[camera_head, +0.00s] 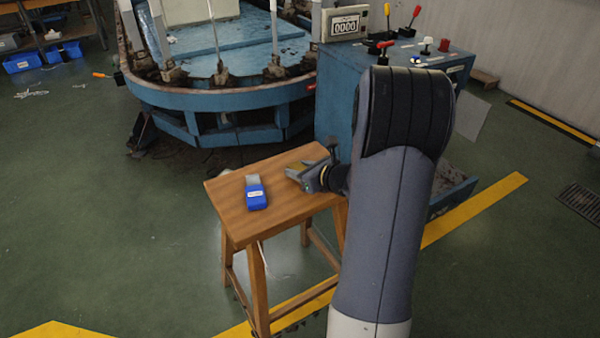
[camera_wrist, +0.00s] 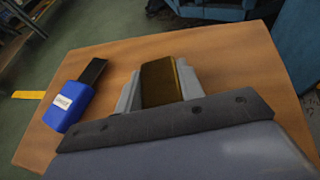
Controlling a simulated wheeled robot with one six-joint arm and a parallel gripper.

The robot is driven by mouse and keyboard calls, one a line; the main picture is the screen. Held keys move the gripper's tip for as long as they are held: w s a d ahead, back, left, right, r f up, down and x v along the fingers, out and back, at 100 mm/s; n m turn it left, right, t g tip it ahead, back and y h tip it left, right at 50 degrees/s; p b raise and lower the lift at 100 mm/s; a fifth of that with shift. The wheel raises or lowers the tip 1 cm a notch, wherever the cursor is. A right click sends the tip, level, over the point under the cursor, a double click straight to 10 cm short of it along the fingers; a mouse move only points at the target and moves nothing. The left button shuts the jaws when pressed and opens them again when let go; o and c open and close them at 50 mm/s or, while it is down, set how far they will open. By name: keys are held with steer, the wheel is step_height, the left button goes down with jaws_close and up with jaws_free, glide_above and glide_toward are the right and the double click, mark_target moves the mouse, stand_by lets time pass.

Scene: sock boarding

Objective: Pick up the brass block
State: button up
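The brass block (camera_wrist: 158,82) is at the stool top, between the two grey fingers of my gripper (camera_wrist: 160,90) in the wrist view. The fingers are apart, one close along each side of the block. I cannot tell whether they press on it or leave a thin gap. In the head view the block (camera_head: 296,165) shows as a small brassy patch at my gripper (camera_head: 297,175), low over the stool's right half. The block's near end and underside are hidden, and I cannot tell whether it rests on the wood.
The wooden stool (camera_head: 228,205) carries a blue item with a grey end (camera_head: 256,194), left of my gripper; this item also shows in the wrist view (camera_wrist: 70,105). The blue machine (camera_head: 200,97) stands behind, with its control box (camera_head: 338,95) close behind the stool.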

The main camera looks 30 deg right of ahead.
steer(key=c, duration=0.6)
steer(key=shift+r, duration=0.1)
